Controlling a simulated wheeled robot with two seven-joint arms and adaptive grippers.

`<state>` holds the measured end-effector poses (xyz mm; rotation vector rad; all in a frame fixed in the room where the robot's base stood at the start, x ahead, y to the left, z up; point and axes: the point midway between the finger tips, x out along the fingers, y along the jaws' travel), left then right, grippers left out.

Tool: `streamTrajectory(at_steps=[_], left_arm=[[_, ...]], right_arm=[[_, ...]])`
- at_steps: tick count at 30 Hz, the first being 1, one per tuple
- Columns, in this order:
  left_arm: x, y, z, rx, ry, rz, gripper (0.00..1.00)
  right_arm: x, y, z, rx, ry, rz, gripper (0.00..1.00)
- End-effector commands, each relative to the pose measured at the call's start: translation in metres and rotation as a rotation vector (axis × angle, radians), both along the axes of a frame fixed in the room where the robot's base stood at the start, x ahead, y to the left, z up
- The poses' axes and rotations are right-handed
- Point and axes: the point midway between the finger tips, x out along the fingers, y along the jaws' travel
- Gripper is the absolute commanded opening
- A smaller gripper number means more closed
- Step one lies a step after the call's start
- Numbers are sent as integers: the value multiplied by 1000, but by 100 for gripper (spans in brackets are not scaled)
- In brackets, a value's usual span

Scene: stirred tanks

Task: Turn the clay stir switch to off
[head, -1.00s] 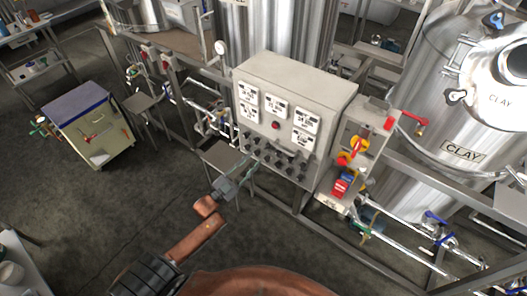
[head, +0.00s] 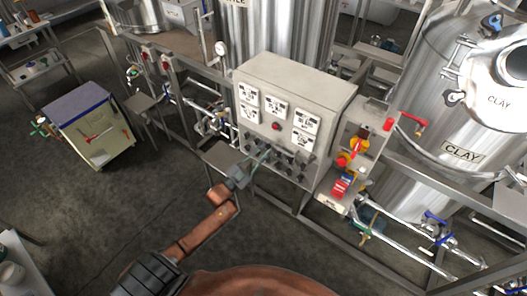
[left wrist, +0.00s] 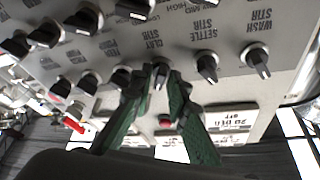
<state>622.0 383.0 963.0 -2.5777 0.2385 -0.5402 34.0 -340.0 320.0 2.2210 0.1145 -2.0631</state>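The clay stir switch (left wrist: 160,74) is a small dark knob on the grey control panel, under the label "CLAY STIR" in the left wrist view. My left gripper (left wrist: 158,84) has its green fingers at this knob, with the knob between the two fingertips. I cannot tell whether the fingers press on it. The fingers partly hide the knob, and its setting is not clear. In the head view my left gripper (head: 262,158) reaches the lower knob rows of the control box (head: 290,80). My right gripper is not in view.
The settle stir knob (left wrist: 207,66) and wash stir knob (left wrist: 257,60) sit to the right in the left wrist view. Several other knobs crowd the left. A side box with a red-yellow switch (head: 352,150) and the clay tank (head: 430,130) stand to the right.

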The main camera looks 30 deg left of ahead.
Motion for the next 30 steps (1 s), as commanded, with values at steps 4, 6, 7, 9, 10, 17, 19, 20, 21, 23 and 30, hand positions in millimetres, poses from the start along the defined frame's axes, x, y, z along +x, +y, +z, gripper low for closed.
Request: streamTrajectory(at_steps=[4,6,7,9,10,17,19,20,21,23,30], left_arm=[[0,0,0,0,0,0,3],[0,0,0,0,0,0,0],[0,0,0,0,0,0,0],[0,0,0,0,0,0,0],[0,0,0,0,0,0,0],[0,0,0,-27,2,0,0],[0,-1,0,-51,4,0,0],[0,-1,0,-64,5,0,0],[0,-1,0,-85,7,0,0],[0,-1,0,-121,9,1,0],[0,-2,1,-320,24,1,0]], right_arm=[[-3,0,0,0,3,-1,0],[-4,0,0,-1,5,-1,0],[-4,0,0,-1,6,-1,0],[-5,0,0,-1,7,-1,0],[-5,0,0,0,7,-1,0],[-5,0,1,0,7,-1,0],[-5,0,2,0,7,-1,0],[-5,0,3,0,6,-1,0],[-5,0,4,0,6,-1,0],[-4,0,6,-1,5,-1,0],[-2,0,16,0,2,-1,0]])
